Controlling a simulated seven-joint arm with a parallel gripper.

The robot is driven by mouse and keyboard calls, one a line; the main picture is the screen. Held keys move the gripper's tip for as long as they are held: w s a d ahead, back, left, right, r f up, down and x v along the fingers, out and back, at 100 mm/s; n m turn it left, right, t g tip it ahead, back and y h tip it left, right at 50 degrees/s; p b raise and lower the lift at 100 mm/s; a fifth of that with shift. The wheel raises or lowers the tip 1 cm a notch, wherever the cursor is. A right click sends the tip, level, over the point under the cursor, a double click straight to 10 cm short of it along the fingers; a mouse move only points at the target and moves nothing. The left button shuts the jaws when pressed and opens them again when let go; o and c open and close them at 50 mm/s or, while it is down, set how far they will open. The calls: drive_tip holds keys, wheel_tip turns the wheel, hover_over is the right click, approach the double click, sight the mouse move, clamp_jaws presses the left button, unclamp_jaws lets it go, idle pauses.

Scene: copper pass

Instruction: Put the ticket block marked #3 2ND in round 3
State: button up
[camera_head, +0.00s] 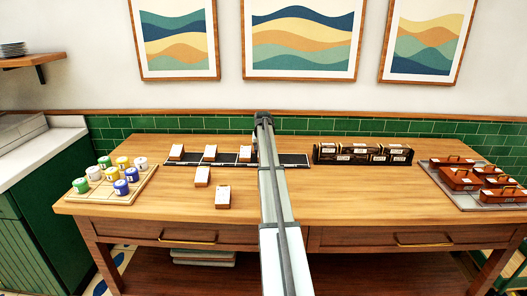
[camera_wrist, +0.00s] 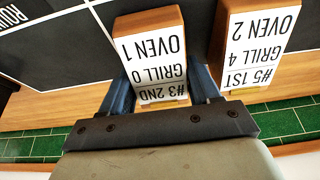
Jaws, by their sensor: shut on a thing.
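The ticket block marked #3 2ND (camera_wrist: 152,50) shows upside down in the wrist view, with GRILL 0 and OVEN 1 on its white face. My gripper (camera_wrist: 163,84) is shut on it, with a blue finger on each side. The block is over or on the black strip (camera_wrist: 60,55); I cannot tell whether it touches. A white line and part of a ROUND label show at the upper left; its number is cut off. In the head view my arm hides most of the gripper and held block near the middle of the strip (camera_head: 293,160).
The ticket block marked #5 1ST (camera_wrist: 255,45) stands close beside the held one. More blocks stand on the strip's left part, and two (camera_head: 202,176) (camera_head: 222,197) lie in front. A dark rack (camera_head: 362,153), a grey tray (camera_head: 490,200) and a board of colored pots (camera_head: 143,183) stand around.

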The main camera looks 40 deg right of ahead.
drive_tip(key=shift+f, duration=0.1)
drive_tip(key=o, duration=1.1)
drive_tip(key=v, duration=1.2)
